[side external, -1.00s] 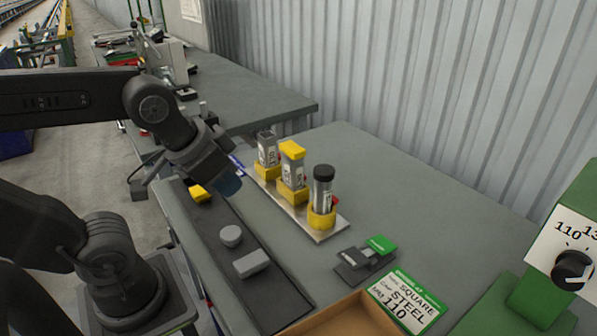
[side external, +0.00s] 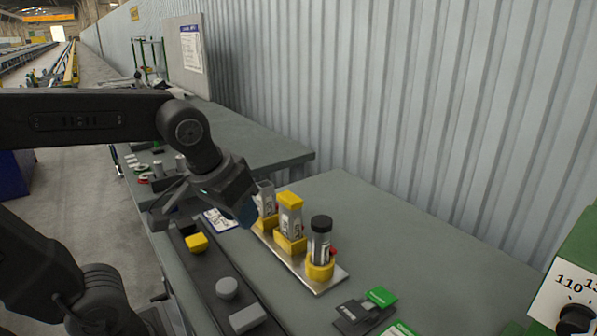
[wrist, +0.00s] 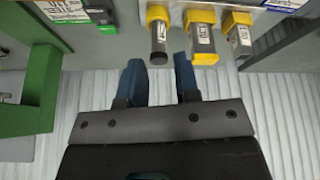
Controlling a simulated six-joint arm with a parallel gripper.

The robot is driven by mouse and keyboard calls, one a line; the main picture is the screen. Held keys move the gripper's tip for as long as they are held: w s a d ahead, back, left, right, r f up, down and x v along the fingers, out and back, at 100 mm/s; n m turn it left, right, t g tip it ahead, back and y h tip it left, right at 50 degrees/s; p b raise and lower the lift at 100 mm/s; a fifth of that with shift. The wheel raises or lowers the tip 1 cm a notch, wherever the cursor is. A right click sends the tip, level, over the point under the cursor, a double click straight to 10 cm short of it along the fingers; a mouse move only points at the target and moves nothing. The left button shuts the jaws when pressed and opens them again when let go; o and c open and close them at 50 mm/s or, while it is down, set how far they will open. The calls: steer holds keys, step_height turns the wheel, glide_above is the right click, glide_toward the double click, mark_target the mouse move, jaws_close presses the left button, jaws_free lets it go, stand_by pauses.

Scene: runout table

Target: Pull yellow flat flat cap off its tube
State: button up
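The yellow flat cap (side external: 290,199) sits on top of the middle upright tube (side external: 290,220), which stands in a yellow holder. In the wrist view the yellow cap (wrist: 204,59) is on the end of the middle tube (wrist: 201,36). My gripper (side external: 246,212) is left of the tubes in the side view, its blue fingertips near the grey-capped tube (side external: 265,195) and partly overlapping it. In the wrist view my gripper (wrist: 158,64) is open and empty; the gap lines up with the black-capped tube (wrist: 159,32), and the yellow cap is to the right of it.
The black-capped tube (side external: 321,242) stands right of the middle tube on the metal plate (side external: 328,281). A dark strip (side external: 212,268) carries a yellow piece (side external: 196,242), a round grey piece (side external: 227,288) and a grey block (side external: 248,318). A corrugated wall (side external: 400,120) stands behind.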

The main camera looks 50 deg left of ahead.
mark_target(290, 197)
steer(key=o, duration=0.5)
steer(key=w+a+r+n, duration=0.1)
steer(key=w+n, duration=0.1)
steer(key=w, duration=0.1)
steer(key=w+a+r+n+g+y, duration=0.1)
steer(key=w+n, duration=0.1)
steer(key=w, duration=0.1)
steer(key=w+a+n+g, duration=0.1)
steer(key=w+n, duration=0.1)
steer(key=w, duration=0.1)
steer(key=shift+w+a+r+n+y, duration=0.15)
steer(key=shift+a+r+n+y, duration=0.15)
steer(key=shift+r, duration=0.1)
steer(key=shift+c, duration=0.2)
steer(key=shift+o, duration=1.1)
steer(key=w+a+n+g+y, duration=0.1)
steer(key=w+a+n, duration=0.1)
steer(key=w+n, duration=0.2)
steer(key=w+a+f+n+g+y, duration=0.1)
steer(key=w+a+n, duration=0.1)
steer(key=w, duration=0.3)
steer(key=shift+w+a+n+g, duration=0.25)
steer(key=shift+n+g, duration=0.15)
steer(key=shift+n, duration=0.8)
steer(key=x, duration=1.4)
steer(key=shift+w+a, duration=0.15)
steer(key=shift+w, duration=0.05)
steer(key=shift+c, duration=0.2)
steer(key=shift+r, duration=0.1)
jaws_close()
